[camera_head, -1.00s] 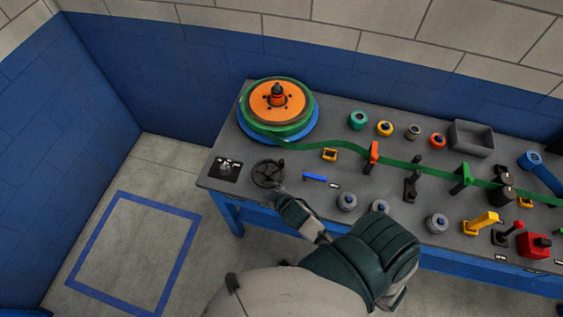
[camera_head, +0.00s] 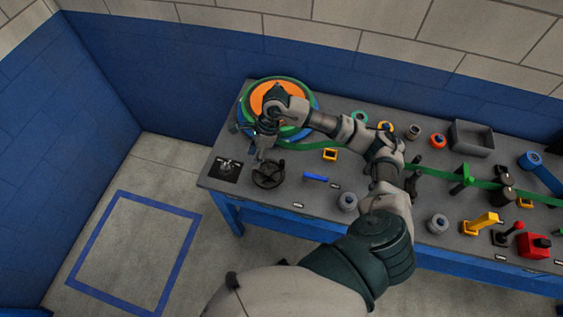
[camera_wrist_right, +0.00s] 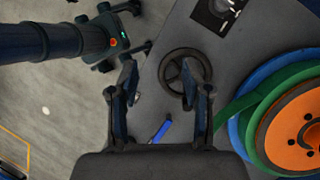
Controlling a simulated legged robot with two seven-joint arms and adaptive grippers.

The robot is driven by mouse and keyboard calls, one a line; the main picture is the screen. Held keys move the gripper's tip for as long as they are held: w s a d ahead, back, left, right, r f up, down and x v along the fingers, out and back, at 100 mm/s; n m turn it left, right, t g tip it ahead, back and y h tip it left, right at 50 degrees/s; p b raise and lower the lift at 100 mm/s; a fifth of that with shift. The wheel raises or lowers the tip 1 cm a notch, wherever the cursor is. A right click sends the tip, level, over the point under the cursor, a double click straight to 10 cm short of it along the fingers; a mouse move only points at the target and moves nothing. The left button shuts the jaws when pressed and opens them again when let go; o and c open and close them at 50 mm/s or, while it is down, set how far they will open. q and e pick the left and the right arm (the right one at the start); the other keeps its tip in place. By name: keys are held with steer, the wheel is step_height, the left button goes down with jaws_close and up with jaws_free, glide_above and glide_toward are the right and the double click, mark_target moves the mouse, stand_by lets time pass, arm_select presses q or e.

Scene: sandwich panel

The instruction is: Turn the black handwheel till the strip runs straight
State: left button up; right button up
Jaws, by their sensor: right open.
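The black handwheel (camera_head: 268,174) lies at the bench's front left; it also shows in the right wrist view (camera_wrist_right: 172,72). My right gripper (camera_head: 260,153) is open and just above and behind the wheel in the head view. In the right wrist view, its fingers (camera_wrist_right: 160,85) are apart, with one overlapping the wheel's right side and nothing held. The green strip (camera_head: 432,173) runs from the orange and green reel (camera_head: 272,92) rightwards along the bench. My right arm hides part of the strip and reel. My left gripper is not seen.
A dark plate with a small fitting (camera_head: 226,168) sits left of the wheel. A blue bar (camera_head: 315,177) and a yellow frame (camera_head: 330,154) lie to its right. Several grey knobs, a yellow lever (camera_head: 480,222) and a red box (camera_head: 534,246) stand along the front edge.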

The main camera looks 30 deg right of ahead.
mark_target(282, 161)
steer(key=d+r+h, duration=0.1)
steer(key=d+h, duration=0.4)
steer(key=d, duration=0.6)
steer(key=f+p, duration=0.1)
steer(key=f, duration=0.7)
steer(key=f+p, duration=0.1)
steer(key=f, duration=0.7)
steer(key=shift+w+a+f+p, duration=0.2)
steer(key=shift+f+p, duration=0.1)
steer(key=shift+p, duration=0.05)
jaws_close()
